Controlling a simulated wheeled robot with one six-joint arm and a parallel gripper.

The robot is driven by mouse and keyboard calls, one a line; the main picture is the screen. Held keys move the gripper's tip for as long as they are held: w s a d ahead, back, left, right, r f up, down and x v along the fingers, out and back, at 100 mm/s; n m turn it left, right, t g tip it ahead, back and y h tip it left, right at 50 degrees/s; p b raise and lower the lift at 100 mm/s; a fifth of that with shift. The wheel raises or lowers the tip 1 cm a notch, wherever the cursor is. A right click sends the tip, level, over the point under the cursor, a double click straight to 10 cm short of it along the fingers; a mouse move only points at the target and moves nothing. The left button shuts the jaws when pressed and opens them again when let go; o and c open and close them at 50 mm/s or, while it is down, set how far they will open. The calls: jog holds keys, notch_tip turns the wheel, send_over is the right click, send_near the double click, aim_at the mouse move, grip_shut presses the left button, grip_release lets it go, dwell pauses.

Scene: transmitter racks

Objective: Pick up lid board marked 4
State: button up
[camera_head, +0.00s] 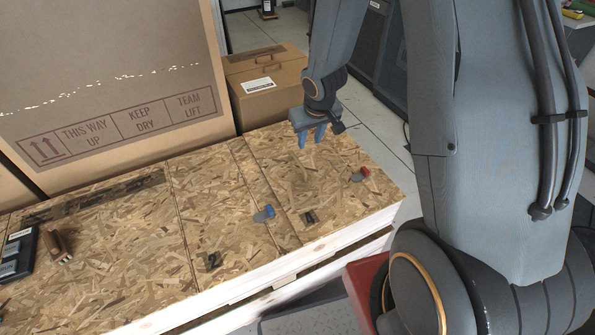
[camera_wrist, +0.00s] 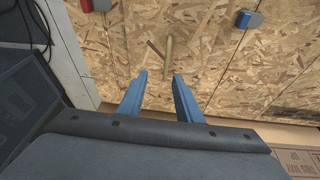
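A wood-chip lid board (camera_head: 330,180) lies at the right end of the row of boards. A dark mark (camera_head: 309,217) is near its front left corner; I cannot read it clearly. My gripper (camera_head: 311,140) points down over the back part of this board, its blue fingers apart. In the wrist view my gripper (camera_wrist: 159,76) is open and empty. A tan bar (camera_wrist: 168,58) shows on the board just beyond and between the fingertips. I cannot tell the exact height of the fingers above the board. No clear number 4 shows.
The board (camera_head: 205,215) to the left bears a black 2. A blue-grey piece (camera_head: 264,214) and a red-grey piece (camera_head: 360,174) lie on the boards. A dark connector (camera_head: 58,246) lies far left. Large cartons (camera_head: 110,60) stand behind; open floor (camera_head: 375,125) is right.

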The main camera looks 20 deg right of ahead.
jog(key=y, duration=0.1)
send_over(298, 160)
jog(key=s, duration=0.2)
jog(key=shift+n+t, duration=0.3)
jog(key=f, duration=0.8)
jog(key=shift+w+d+f+b, duration=0.1)
jog(key=shift+d+f+b, duration=0.15)
jog(key=shift+f+b, duration=0.15)
jog(key=shift+x, duration=1.1)
jog(key=f, duration=0.3)
jog(key=shift+w+a+f, duration=0.2)
jog(key=shift+w+f, duration=0.05)
jog(key=shift+f, duration=0.15)
jog(key=shift+w+f+p, duration=0.3)
jog(key=shift+f+p, duration=0.05)
jog(key=shift+f, duration=0.25)
grip_shut()
